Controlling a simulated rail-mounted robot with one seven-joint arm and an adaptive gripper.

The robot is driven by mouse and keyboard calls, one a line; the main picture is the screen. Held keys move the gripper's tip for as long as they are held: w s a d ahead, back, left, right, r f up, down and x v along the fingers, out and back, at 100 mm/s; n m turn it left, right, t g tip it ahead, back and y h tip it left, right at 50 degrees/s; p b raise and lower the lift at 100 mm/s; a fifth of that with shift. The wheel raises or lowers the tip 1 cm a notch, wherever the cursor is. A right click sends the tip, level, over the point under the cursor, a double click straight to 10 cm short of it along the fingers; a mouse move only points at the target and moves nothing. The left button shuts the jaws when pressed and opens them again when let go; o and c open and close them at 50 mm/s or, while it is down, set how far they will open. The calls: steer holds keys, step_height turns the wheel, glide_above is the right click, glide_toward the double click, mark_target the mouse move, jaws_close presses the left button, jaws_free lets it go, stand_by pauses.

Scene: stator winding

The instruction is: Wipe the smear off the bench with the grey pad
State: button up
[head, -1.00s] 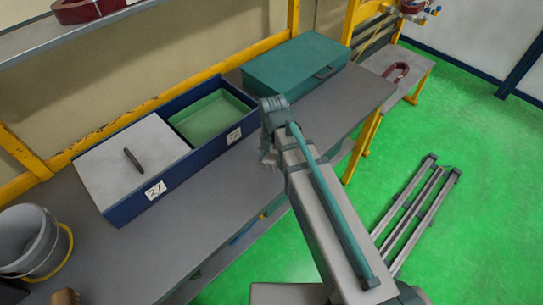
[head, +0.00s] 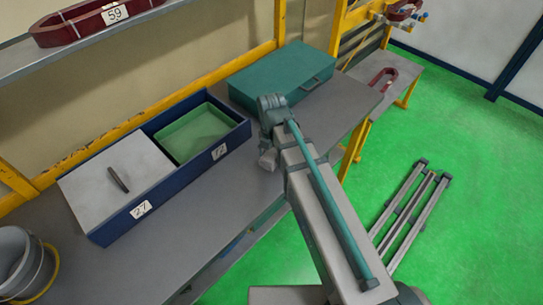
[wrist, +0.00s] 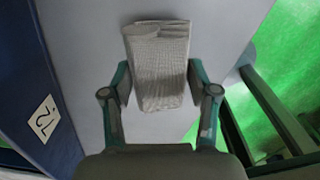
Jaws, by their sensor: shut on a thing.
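My gripper (wrist: 159,88) is shut on the grey pad (wrist: 158,62), a folded ribbed cloth seen between both fingers in the wrist view. The pad is over the grey bench (wrist: 85,30); I cannot tell whether it touches the surface. In the head view my gripper (head: 268,158) is at the bench's front edge, right of the blue box, and largely hidden by my arm. The bench (head: 165,245) shows plain grey on its clear parts. I see no smear in either view.
A blue box (head: 160,215) with a grey lid and a green tray (head: 195,135) stands left of my gripper. A teal case (head: 282,75) stands behind it. A grey bucket (head: 25,265) is at the left. Bench front is clear.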

steer(key=shift+r+p, duration=1.5)
steer(key=shift+r, duration=0.95)
